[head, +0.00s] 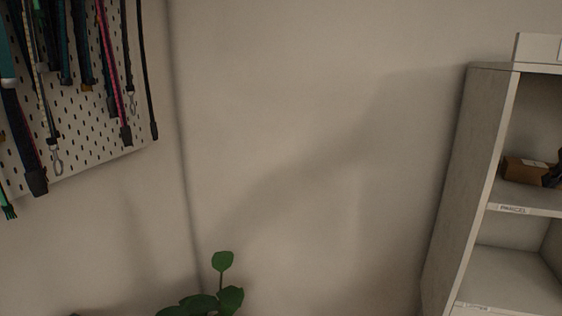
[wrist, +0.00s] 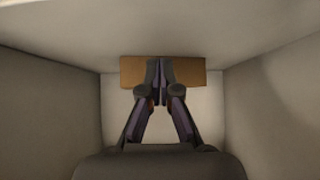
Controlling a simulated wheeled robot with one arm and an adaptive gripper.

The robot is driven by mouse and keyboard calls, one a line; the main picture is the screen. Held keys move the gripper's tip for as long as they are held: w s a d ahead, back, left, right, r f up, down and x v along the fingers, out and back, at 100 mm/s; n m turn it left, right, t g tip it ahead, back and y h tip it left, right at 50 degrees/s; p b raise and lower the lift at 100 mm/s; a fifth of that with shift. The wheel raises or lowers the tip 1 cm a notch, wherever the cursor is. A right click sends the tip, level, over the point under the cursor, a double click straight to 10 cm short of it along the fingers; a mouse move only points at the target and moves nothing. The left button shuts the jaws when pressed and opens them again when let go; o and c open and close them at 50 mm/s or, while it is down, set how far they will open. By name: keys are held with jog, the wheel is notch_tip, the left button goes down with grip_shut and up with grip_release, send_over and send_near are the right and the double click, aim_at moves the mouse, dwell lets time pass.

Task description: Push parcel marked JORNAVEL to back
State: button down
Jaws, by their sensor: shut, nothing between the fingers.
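A brown cardboard parcel (head: 525,170) with a white label lies on a shelf board at the right of the head view. The label is too small to read, so I cannot confirm the name JORNAVEL. In the wrist view a brown parcel (wrist: 190,72) lies straight ahead between pale compartment walls. My gripper (wrist: 159,68) is shut and empty, its fingertips overlapping the middle of the parcel's face. I cannot tell whether they touch it. A dark part, likely my gripper, shows at the right edge of the head view, beside the parcel.
The shelf unit (head: 482,150) is cut off by the picture's right edge. A strip reading PARCEL (head: 513,209) marks the parcel's board. The compartment below looks empty. A pegboard (head: 90,125) with hanging cords is at left, and a green plant (head: 222,262) is low in the middle.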

aim_at(531, 161)
jog(key=shift+w+d+p, duration=0.55)
jog(key=shift+w+p, duration=0.6)
jog(key=shift+w, duration=0.45)
jog(key=shift+w+d+p, duration=0.6)
jog(key=shift+w+p, duration=0.6)
jog(key=shift+w, duration=0.45)
jog(key=shift+w+d+p, duration=0.55)
jog(key=shift+w+p, duration=0.6)
jog(key=shift+w, duration=0.45)
dwell(1.1)
jog(key=shift+r, duration=0.15)
